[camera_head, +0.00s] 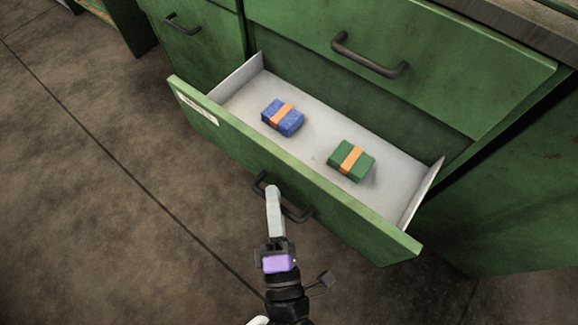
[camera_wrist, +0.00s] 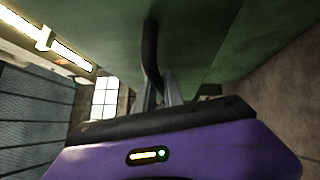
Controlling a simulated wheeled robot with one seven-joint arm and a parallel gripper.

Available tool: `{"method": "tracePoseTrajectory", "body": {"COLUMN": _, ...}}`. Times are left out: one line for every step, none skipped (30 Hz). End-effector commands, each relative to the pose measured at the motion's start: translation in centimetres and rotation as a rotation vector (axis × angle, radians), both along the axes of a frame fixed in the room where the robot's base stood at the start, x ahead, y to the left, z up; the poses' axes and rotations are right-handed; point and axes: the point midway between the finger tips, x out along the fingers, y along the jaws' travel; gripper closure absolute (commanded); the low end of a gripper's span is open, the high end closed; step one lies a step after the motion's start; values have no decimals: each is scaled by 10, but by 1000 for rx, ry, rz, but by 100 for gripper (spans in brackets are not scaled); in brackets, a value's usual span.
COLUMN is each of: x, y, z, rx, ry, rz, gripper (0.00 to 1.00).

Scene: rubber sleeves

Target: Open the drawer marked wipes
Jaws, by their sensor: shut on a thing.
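A green drawer (camera_head: 330,205) stands pulled out from the cabinet in the head view. A small pale label (camera_head: 197,108) is on the left of its front; its writing is too small to read. Inside lie a blue bundle with an orange band (camera_head: 275,117) and a green bundle with an orange band (camera_head: 338,160). My gripper (camera_head: 273,192) is at the dark bar handle (camera_head: 298,215) on the drawer front and is shut on it. In the wrist view the handle (camera_wrist: 150,60) runs between the fingers, against the green front.
A closed green drawer with a dark handle (camera_head: 370,57) is above the open one. Another closed front with a handle (camera_head: 183,25) is at upper left. A worktop edge (camera_head: 530,25) runs along the upper right. The brown floor (camera_head: 90,200) on the left is clear.

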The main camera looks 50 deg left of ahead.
Motion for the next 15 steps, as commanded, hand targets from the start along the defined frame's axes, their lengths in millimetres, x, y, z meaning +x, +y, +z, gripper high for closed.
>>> {"method": "tracePoseTrajectory", "body": {"x": -5, "y": -2, "z": -3, "rx": -2, "ry": 3, "rz": -2, "gripper": 100}}
{"method": "tracePoseTrajectory", "body": {"x": -7, "y": -3, "z": -3, "rx": -2, "ry": 3, "rz": -2, "gripper": 100}}
{"method": "tracePoseTrajectory", "body": {"x": -10, "y": -3, "z": -2, "rx": -3, "ry": 2, "rz": -3, "gripper": 100}}
{"method": "tracePoseTrajectory", "body": {"x": -12, "y": -4, "z": -2, "rx": -3, "ry": 2, "rz": -3, "gripper": 100}}
{"method": "tracePoseTrajectory", "body": {"x": -13, "y": -4, "z": -2, "rx": -3, "ry": 2, "rz": -3, "gripper": 100}}
{"method": "tracePoseTrajectory", "body": {"x": -15, "y": -5, "z": -2, "rx": -3, "ry": 2, "rz": -3, "gripper": 100}}
{"method": "tracePoseTrajectory", "body": {"x": -16, "y": -5, "z": -2, "rx": -3, "ry": 2, "rz": -3, "gripper": 100}}
{"method": "tracePoseTrajectory", "body": {"x": -16, "y": -5, "z": -2, "rx": -3, "ry": 2, "rz": -3, "gripper": 100}}
{"method": "tracePoseTrajectory", "body": {"x": -17, "y": -5, "z": -2, "rx": -3, "ry": 2, "rz": -3, "gripper": 100}}
{"method": "tracePoseTrajectory", "body": {"x": -17, "y": -5, "z": -2, "rx": -2, "ry": 2, "rz": -2, "gripper": 100}}
{"method": "tracePoseTrajectory", "body": {"x": -17, "y": -5, "z": -1, "rx": -2, "ry": 2, "rz": -2, "gripper": 100}}
{"method": "tracePoseTrajectory", "body": {"x": -17, "y": -5, "z": -1, "rx": -2, "ry": 2, "rz": -2, "gripper": 100}}
{"method": "tracePoseTrajectory", "body": {"x": -17, "y": -5, "z": -1, "rx": -2, "ry": 2, "rz": -2, "gripper": 100}}
{"method": "tracePoseTrajectory", "body": {"x": -17, "y": -5, "z": -1, "rx": -3, "ry": 1, "rz": -2, "gripper": 100}}
{"method": "tracePoseTrajectory", "body": {"x": -17, "y": -5, "z": -1, "rx": -3, "ry": 1, "rz": -3, "gripper": 100}}
